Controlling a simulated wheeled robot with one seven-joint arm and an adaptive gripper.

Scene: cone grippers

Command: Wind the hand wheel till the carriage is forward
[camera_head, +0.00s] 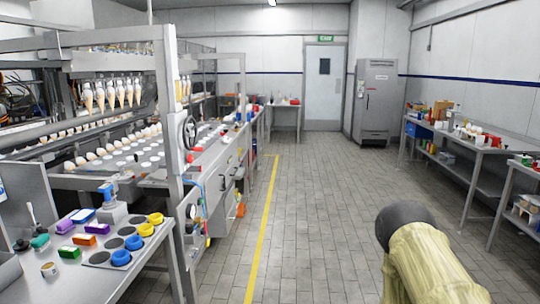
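The hand wheel (189,132) is a dark ring with spokes, mounted upright on the post at the near right end of the long machine. The overhead carriage seems to be the bar (95,62) holding a row of cones (110,95), at the upper left; how far forward it stands I cannot tell. A pale yellow sleeved part of my arm (425,262) with a dark grey end shows at the lower right, well apart from the wheel. My gripper is not in view, and nothing touches the wheel.
A steel table (140,272) with colored rings and small blocks stands at the lower left. The tiled aisle (310,210) beside the yellow floor line (262,240) is clear. Shelved benches (465,150) line the right wall. A grey cabinet (375,100) and a door (323,85) stand at the back.

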